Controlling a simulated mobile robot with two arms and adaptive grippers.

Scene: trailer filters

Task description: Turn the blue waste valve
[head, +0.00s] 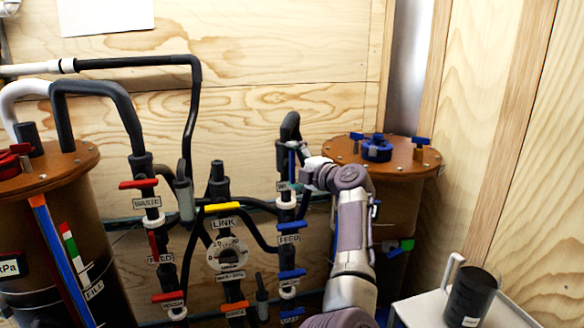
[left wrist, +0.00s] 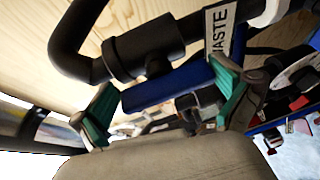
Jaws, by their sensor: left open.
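The blue waste valve handle (left wrist: 168,88) shows in the left wrist view as a long blue bar below a black pipe fitting. A white label reading WASTE (left wrist: 218,30) is beside it. My left gripper (left wrist: 165,103) is open, with one green-padded finger near each end of the bar. I cannot tell whether the pads touch it. In the head view my left gripper (head: 294,163) is at the top of the right-hand pipe column, and it mostly hides the handle. My right gripper is not in view.
Below on the same column are blue feed handle (head: 288,226) and another blue handle (head: 291,274). A yellow link handle (head: 222,207) and red waste handle (head: 138,184) are left. A brown filter tank (head: 400,165) stands close right. A black mug (head: 470,297) sits on a white surface.

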